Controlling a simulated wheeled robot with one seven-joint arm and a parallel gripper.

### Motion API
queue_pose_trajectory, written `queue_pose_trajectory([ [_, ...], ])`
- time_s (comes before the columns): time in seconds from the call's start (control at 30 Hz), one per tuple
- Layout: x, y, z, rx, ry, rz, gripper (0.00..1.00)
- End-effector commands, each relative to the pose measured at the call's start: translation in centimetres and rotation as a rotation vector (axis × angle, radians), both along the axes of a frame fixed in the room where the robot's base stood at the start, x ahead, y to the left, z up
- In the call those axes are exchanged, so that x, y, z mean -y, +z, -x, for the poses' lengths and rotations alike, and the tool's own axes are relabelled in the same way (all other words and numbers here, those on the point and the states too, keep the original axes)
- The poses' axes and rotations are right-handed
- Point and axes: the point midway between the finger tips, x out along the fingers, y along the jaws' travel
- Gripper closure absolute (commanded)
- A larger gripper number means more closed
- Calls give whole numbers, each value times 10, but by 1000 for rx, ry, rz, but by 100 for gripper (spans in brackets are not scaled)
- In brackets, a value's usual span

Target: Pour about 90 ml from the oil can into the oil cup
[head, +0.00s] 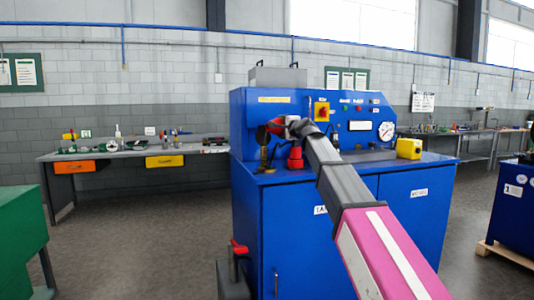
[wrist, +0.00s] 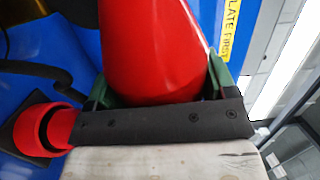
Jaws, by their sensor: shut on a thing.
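My gripper (head: 288,125) is above the worktop of the blue machine, shut on the red oil can (head: 275,127). In the wrist view, the can (wrist: 155,45) fills the space between the green-padded fingers of my gripper (wrist: 157,88). In the head view, the can appears tipped to the left, above a small brass-coloured fitting (head: 264,155), which looks like the oil cup. Whether oil is flowing, and the level in the cup, cannot be seen.
A red flared piece (head: 295,158) stands on the worktop just right of the brass fitting. A round red opening (wrist: 45,130) shows at lower left in the wrist view. A yellow box (head: 409,148) sits at the worktop's right; the machine's panel (head: 340,108) rises behind.

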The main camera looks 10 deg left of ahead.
Motion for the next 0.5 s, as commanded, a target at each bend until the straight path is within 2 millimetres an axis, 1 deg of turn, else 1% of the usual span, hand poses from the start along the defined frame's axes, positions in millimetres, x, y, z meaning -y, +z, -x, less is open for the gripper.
queue_pose_trajectory([
  [0.5, 5, 2, -6, 15, 0, 16, 53],
])
